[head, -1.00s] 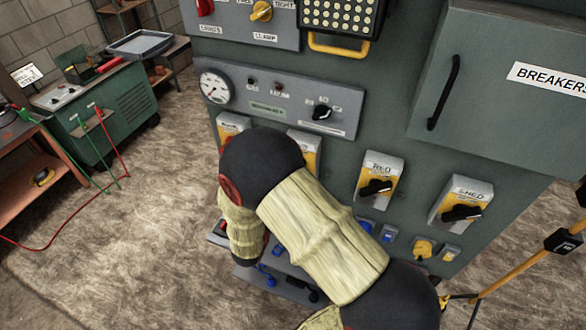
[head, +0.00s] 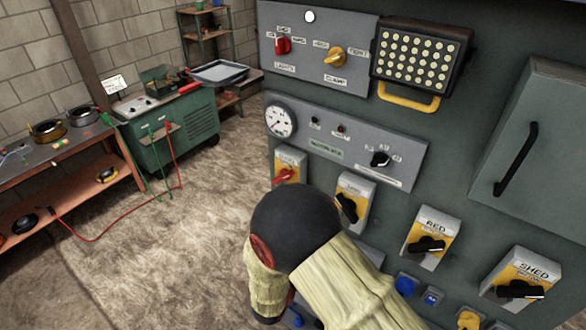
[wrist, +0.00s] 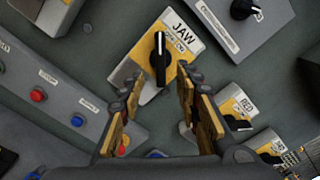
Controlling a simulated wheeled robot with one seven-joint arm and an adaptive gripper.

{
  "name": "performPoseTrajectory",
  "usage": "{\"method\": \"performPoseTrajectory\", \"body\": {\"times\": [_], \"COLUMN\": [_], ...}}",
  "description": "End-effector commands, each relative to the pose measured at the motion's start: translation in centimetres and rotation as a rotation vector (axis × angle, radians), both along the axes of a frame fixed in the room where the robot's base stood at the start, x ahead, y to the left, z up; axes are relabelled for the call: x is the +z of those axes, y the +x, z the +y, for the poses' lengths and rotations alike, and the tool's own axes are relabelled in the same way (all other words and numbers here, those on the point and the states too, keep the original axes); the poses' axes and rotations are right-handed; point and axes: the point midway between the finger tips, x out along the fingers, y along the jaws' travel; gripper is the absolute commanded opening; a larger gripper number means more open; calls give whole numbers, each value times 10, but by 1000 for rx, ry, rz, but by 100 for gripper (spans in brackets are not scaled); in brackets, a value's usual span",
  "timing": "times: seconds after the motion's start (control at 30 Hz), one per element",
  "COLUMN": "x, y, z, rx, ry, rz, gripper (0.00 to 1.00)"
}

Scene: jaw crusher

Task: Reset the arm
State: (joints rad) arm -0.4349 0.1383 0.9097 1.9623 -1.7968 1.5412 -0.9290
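My arm (head: 345,285) reaches in front of the lower part of the grey-green control cabinet in the head view; my gripper is hidden there behind the arm. In the wrist view my gripper (wrist: 158,105) is open, its two yellow-padded fingers apart and nothing held between them.
A workbench (head: 70,155) and green cart (head: 180,130) stand left. The floor between is mostly open.

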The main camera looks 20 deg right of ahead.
Motion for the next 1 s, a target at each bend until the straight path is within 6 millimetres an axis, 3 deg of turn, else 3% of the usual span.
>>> {"method": "performPoseTrajectory", "body": {"times": [0.17, 0.27, 0.43, 0.63, 0.8, 1.0], "x": [-1, -12, -41, -52, -70, -81], "y": [0, -7, -66, -141, -191, -212], "z": [0, -5, -33, -41, -14, 42], "rx": [1, -33, -275, -682, -1084, -1545], "ry": [22, 104, 308, 623, 925, 1289], "rz": [-22, -63, -161, -456, -801, -1206], "gripper": [33, 33, 33, 33, 33, 33]}}
